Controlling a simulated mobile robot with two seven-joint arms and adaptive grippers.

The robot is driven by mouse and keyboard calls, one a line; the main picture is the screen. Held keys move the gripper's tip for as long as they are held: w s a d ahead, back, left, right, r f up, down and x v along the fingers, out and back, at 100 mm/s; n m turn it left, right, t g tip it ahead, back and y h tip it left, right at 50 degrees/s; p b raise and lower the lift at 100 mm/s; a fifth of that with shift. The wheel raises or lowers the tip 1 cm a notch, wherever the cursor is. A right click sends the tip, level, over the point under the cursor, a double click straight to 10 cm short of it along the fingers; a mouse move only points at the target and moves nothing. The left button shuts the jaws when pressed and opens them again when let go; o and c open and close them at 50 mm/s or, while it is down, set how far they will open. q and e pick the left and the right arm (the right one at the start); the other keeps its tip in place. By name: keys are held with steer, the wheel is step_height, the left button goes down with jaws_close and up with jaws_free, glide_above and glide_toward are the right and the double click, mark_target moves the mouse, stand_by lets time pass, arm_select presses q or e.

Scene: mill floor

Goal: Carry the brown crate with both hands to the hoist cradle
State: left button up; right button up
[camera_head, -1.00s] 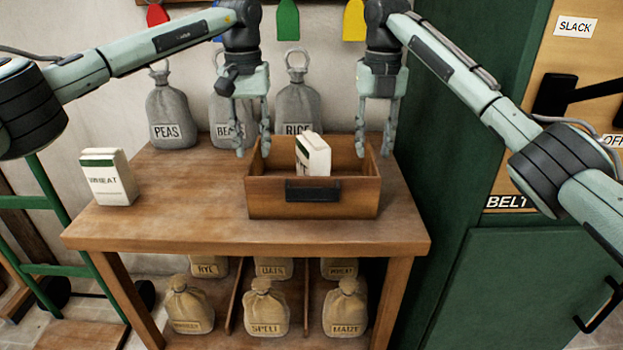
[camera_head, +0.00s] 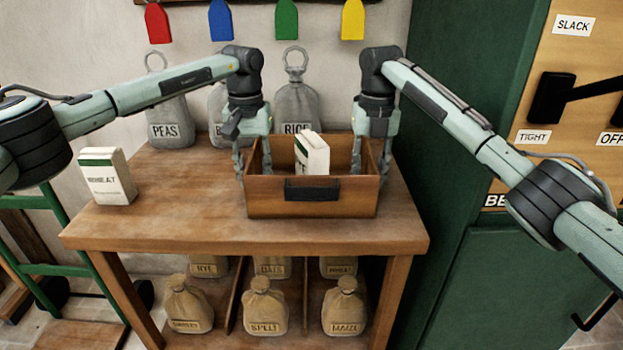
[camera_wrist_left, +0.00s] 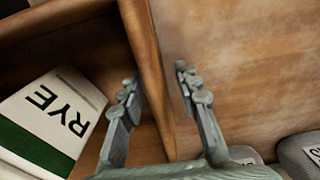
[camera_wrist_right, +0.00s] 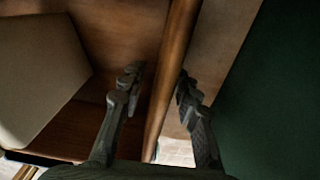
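The brown crate (camera_head: 345,199) stands on the wooden table, with a white and green carton (camera_head: 313,155) inside it; the left wrist view shows this carton (camera_wrist_left: 50,120) is labelled RYE. My left gripper (camera_head: 253,178) is at the crate's left wall, and in the left wrist view (camera_wrist_left: 155,80) its fingers are apart on either side of that wall. My right gripper (camera_head: 370,172) is at the crate's right wall; in the right wrist view (camera_wrist_right: 158,80) its open fingers straddle that wall (camera_wrist_right: 172,75). The hoist cradle is not recognisable in these views.
A wheat carton (camera_head: 108,176) stands on the table (camera_head: 190,225) left of the crate. Grey labelled weights (camera_head: 170,122) stand behind it. Small sacks (camera_head: 263,308) fill the shelf below. A green cabinet (camera_head: 500,280) is close on the right. The table's front left is clear.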

arm_select(q)
steer(key=shift+c, duration=0.6)
arm_select(e)
steer(key=shift+c, duration=0.6)
arm_select(q)
jaws_close()
arm_select(e)
jaws_close()
arm_select(q)
steer(key=shift+r, duration=0.1)
arm_select(e)
steer(key=shift+r, duration=0.1)
